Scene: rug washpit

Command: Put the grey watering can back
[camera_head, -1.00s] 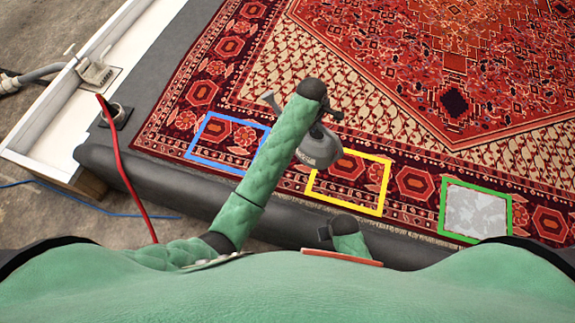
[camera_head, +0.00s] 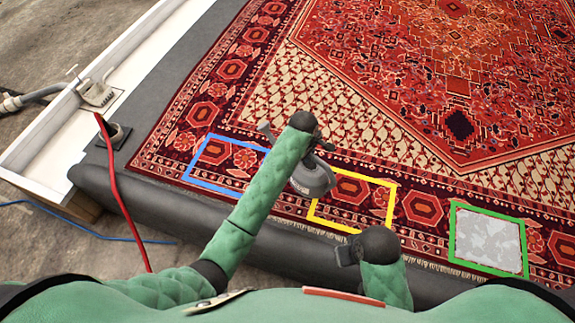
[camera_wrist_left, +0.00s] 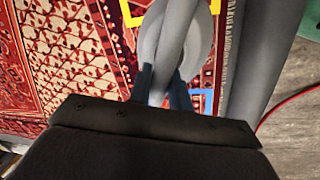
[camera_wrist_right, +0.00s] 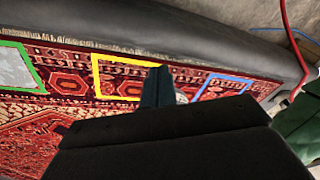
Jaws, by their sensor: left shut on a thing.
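The grey watering can (camera_head: 313,178) hangs from my left gripper (camera_head: 324,145), which is shut on it. In the head view it overlaps the left edge of the yellow frame (camera_head: 390,208), with the blue frame (camera_head: 192,160) to its left. In the left wrist view the can's grey body (camera_wrist_left: 203,45) lies beyond the two dark fingers (camera_wrist_left: 165,90); its height above the rug is hard to judge. My right gripper (camera_head: 347,252) is near the front edge, apart from the can. Its fingers (camera_wrist_right: 157,86) look closed together with nothing visible between them.
The patterned rug (camera_head: 400,140) covers the dark platform, with a padded front edge (camera_head: 130,188). A green frame around a grey patch (camera_head: 490,242) lies at right. A red hose (camera_head: 122,205) and a tap fitting (camera_head: 96,92) are at left. The rug's middle is clear.

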